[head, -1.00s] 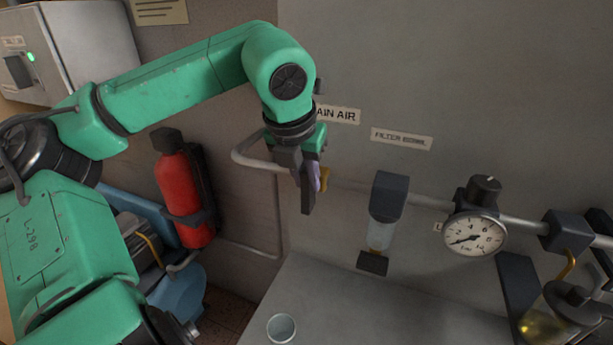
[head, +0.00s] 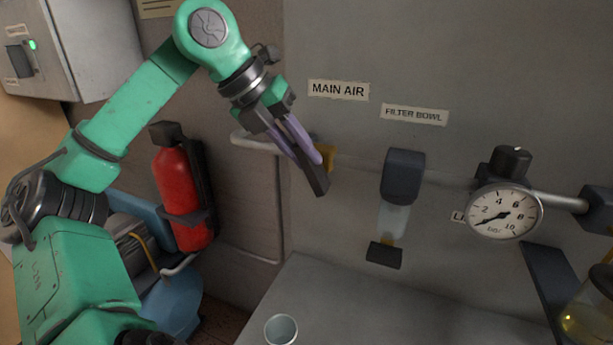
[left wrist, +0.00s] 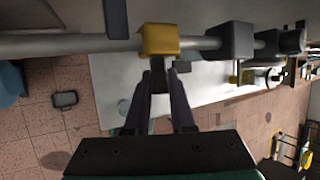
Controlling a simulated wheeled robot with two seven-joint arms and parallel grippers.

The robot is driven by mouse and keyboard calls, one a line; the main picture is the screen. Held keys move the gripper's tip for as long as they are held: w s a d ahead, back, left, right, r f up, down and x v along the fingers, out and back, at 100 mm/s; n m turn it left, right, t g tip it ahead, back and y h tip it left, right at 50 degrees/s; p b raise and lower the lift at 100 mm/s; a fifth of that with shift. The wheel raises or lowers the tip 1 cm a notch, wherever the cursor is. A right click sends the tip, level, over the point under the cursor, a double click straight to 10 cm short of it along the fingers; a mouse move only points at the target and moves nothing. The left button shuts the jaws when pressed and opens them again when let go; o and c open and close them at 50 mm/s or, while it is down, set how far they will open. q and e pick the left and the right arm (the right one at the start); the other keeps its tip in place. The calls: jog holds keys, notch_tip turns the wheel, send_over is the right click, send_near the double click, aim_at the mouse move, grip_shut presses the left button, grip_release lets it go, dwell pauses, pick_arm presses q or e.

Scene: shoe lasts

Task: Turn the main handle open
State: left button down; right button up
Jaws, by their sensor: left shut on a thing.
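The yellow valve body (head: 326,157) sits on the wall pipe below the MAIN AIR label (head: 338,90). It also shows in the left wrist view (left wrist: 158,40). My left gripper (head: 312,163) reaches it from the upper left, its fingers slanting down to the right. In the left wrist view the two purplish fingers (left wrist: 165,80) are close together just in front of the yellow body, shut on the dark main handle. The handle is mostly hidden between them, so its exact angle is hard to tell. My right gripper is not in view.
The filter bowl (head: 393,220) and pressure gauge (head: 505,213) stand to the right along the pipe. A red extinguisher (head: 180,190) hangs at the left. A cup (head: 281,329) stands on the grey bench (head: 360,300), which is otherwise mostly clear.

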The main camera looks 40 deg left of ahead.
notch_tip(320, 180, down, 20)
jog(key=b, duration=1.9)
pick_arm(q)
jog(key=shift+s+a+f+n+t+h+b, duration=0.1)
jog(key=shift+a+f+n+t+h+b, duration=0.3)
jog(key=shift+t+h, duration=1)
jog(key=shift+s+a+f+n+t+h+b, duration=0.2)
jog(key=shift+f+n+t+h, duration=0.5)
jog(key=shift+h, duration=1.35)
jog(key=shift+a+f+n+t+h+b, duration=0.35)
jog(key=shift+n+t+h, duration=0.4)
jog(key=shift+h, duration=1)
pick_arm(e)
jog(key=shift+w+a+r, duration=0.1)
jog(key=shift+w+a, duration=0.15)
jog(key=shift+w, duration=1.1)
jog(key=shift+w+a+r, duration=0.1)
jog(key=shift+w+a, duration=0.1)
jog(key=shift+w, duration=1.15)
pick_arm(q)
jog(key=c, duration=0.8)
grip_release()
jog(key=shift+w, duration=0.1)
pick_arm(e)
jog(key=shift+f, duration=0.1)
pick_arm(q)
jog(key=shift+o, duration=0.2)
